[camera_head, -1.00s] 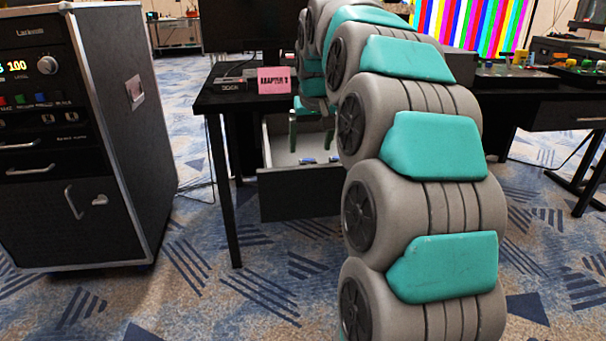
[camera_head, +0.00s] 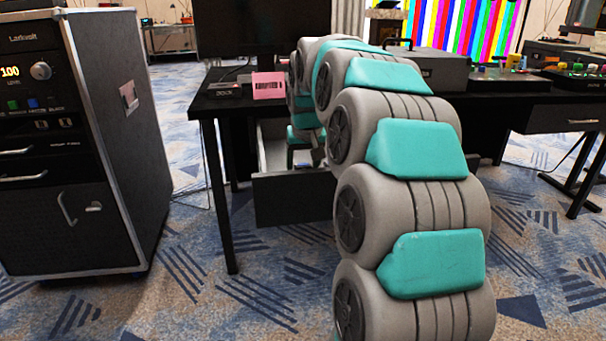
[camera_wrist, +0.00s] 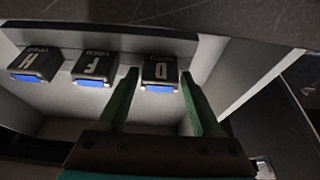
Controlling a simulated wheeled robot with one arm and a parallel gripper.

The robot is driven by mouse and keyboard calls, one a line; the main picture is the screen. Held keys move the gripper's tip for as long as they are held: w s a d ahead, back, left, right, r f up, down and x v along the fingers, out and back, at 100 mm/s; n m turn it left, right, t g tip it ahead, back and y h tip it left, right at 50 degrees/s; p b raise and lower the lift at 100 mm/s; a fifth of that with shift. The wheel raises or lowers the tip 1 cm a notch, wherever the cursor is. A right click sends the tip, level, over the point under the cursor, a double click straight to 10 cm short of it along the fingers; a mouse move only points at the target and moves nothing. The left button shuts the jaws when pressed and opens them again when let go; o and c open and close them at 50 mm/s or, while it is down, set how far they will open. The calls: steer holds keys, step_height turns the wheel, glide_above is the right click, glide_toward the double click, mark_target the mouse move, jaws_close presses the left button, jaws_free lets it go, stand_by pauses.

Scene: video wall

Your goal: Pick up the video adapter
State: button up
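Three black video adapters with blue connectors lie in a row in a pale drawer in the wrist view: adapter H (camera_wrist: 33,63) at left, adapter F (camera_wrist: 93,68) in the middle, adapter D (camera_wrist: 160,72) at right. My gripper (camera_wrist: 160,82) is open, its green fingers reaching down on either side of adapter D. Gaps show between both fingers and that adapter; it is not held. In the head view the open drawer (camera_head: 292,200) hangs under the black desk, and my arm hides part of it and the adapters.
A pink note (camera_head: 268,86) with blurred lettering stands on the desk (camera_head: 225,103) beside a small black box. The drawer's side wall (camera_wrist: 262,75) rises right of my gripper. A tall equipment rack (camera_head: 75,150) stands at left, with carpet between it and the desk.

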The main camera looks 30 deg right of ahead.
jaws_close()
stand_by(0.3)
steer(key=shift+r, duration=0.15)
